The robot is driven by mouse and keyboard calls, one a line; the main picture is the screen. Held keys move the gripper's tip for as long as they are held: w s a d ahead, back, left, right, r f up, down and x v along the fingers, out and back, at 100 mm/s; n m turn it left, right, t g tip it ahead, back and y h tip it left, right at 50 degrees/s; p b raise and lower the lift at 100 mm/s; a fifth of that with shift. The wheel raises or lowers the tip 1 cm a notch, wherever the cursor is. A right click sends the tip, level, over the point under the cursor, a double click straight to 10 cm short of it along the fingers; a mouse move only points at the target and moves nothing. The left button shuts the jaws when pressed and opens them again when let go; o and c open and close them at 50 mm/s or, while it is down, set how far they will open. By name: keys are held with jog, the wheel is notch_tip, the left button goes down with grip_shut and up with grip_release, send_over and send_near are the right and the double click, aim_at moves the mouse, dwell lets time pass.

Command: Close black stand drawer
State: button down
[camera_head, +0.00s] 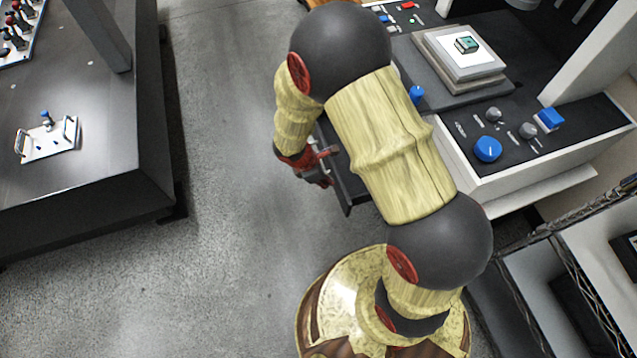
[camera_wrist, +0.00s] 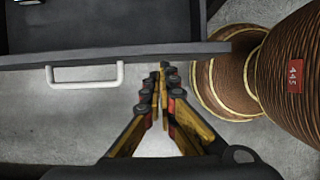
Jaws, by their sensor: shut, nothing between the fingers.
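The black drawer (camera_head: 347,188) sticks out from the stand, partly hidden behind my arm in the head view. In the wrist view the drawer's front panel (camera_wrist: 130,53) runs across the upper part, with its open inside behind it at the upper left. A white bar handle (camera_wrist: 85,76) is on the front panel. My gripper (camera_wrist: 163,70) is shut and empty, its fingertips close to the front panel, right of the handle. I cannot tell whether they touch it. In the head view my gripper (camera_head: 325,165) is beside the drawer's outer side.
A measuring machine with a dark top (camera_head: 570,135) and blue knobs (camera_head: 488,149) stands at the right. A dark table (camera_head: 100,140) is at the left, with a small white fixture (camera_head: 48,140). A wire rack (camera_head: 560,250) is at lower right. Grey floor (camera_head: 225,180) between is clear.

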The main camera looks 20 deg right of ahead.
jog(key=shift+d, duration=0.15)
jog(key=d+p, duration=0.1)
jog(key=d, duration=1.6)
jog(key=shift+d, duration=0.35)
